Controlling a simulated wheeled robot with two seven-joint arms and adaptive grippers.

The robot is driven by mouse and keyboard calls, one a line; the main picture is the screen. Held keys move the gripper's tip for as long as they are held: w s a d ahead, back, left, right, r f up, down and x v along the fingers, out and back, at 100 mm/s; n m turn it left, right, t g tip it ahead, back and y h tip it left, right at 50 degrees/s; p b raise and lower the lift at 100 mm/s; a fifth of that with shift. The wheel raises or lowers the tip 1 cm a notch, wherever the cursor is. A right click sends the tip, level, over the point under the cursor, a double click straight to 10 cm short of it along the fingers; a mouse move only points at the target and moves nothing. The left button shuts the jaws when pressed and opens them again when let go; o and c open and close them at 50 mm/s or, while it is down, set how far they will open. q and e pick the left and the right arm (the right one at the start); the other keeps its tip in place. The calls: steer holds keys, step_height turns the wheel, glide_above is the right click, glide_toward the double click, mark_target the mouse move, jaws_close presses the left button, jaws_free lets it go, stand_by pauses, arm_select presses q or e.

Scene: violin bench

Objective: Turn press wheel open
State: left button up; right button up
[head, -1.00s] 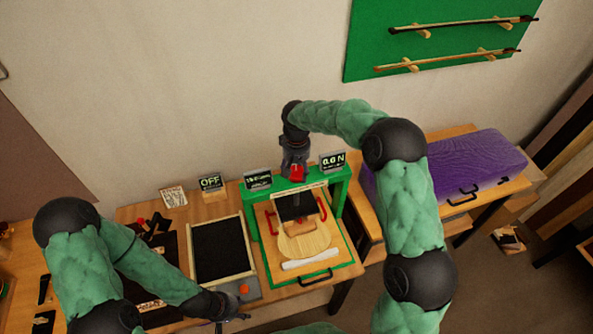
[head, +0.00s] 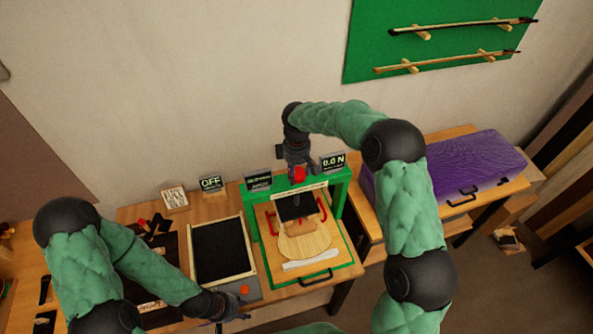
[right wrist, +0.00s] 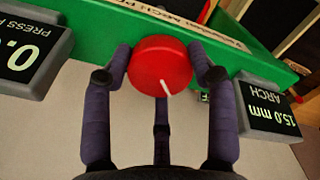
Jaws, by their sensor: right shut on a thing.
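The red press wheel (right wrist: 160,65) sits on top of the green press frame (head: 338,190), with a white mark on its face pointing down and slightly right in the right wrist view. My right gripper (right wrist: 163,70) is shut on the wheel, with fingers on both sides of it; it also shows above the press in the head view (head: 299,170). Below, the dark press plate (head: 295,208) hangs over a pale wooden violin plate (head: 305,243). My left gripper (head: 238,308) is low at the front, beside an orange button; its fingers are too small to read.
A display reading 0.0 N (head: 333,162) stands right of the wheel, and one reading 15.0 mm ARCH (right wrist: 268,108) on the other side. An OFF display (head: 211,184) stands further left, behind a dark framed tray (head: 220,250). A purple case (head: 450,170) lies to the right.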

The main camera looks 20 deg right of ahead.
mark_target(297, 172)
steer(key=n, duration=0.5)
steer(key=shift+s+f+n+p, duration=0.2)
steer(key=shift+f+n+p, duration=0.05)
steer(key=shift+n+p, duration=0.4)
steer(key=shift+n, duration=1.85)
steer(key=o, duration=1.1)
steer(key=shift+w, duration=0.1)
steer(key=shift+o, duration=0.2)
steer(key=shift+w+r, duration=0.1)
steer(key=shift+r, duration=0.15)
steer(key=shift+r, duration=0.25)
step_height(297, 172, up, 11)
steer(key=shift+r, duration=0.15)
